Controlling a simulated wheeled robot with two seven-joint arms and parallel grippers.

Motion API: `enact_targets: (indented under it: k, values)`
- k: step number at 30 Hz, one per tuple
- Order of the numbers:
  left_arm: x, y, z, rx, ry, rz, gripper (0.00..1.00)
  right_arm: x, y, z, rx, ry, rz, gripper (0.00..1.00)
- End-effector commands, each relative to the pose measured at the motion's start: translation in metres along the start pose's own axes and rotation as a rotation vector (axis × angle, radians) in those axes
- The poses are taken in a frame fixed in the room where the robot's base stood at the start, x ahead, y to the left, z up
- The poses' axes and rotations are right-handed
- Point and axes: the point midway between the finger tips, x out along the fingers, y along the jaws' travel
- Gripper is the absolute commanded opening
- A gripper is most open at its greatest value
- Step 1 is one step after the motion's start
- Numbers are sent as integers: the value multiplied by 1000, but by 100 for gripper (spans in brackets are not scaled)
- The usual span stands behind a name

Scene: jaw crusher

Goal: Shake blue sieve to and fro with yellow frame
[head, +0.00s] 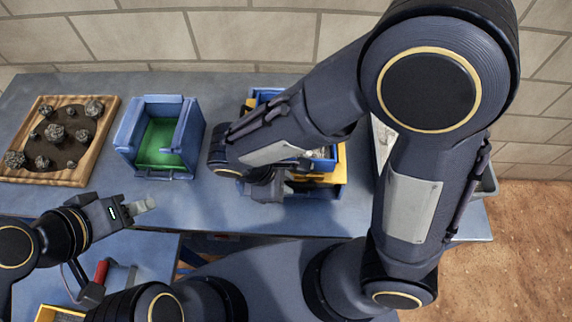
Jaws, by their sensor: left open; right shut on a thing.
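The blue sieve (326,163) and its yellow frame (322,178) are on the bench right of centre. My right forearm covers most of them, so only their edges and right side show. My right gripper (280,190) is at the front left of the yellow frame and is shut on it; the exact contact is partly hidden by the wrist. My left gripper (146,204) is open and empty over the bench's front edge, left of the sieve and apart from it.
A blue box with a green inside (161,165) stands left of the sieve. A wooden tray (97,143) with several dark rocks lies at the far left. A grey bin (487,182) is partly hidden behind my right arm. A brick wall runs behind the bench (225,92).

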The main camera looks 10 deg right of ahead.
Motion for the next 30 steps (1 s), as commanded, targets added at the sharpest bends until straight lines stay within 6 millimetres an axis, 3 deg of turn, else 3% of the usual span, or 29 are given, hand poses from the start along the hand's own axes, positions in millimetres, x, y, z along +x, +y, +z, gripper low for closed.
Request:
enact_targets:
  k: [8,9,14,23,30]
  values:
    - [0,0,0,0,0,0,43,-1,-1,0,1,2,2,0]
    - [0,0,0,0,0,0,43,-1,-1,0,1,2,2,17]
    - [0,0,0,0,0,0,43,-1,-1,0,1,1,2,38]
    - [0,0,0,0,0,0,43,-3,-1,0,1,2,2,38]
    - [0,0,0,0,0,0,43,-35,-1,-1,2,7,3,38]
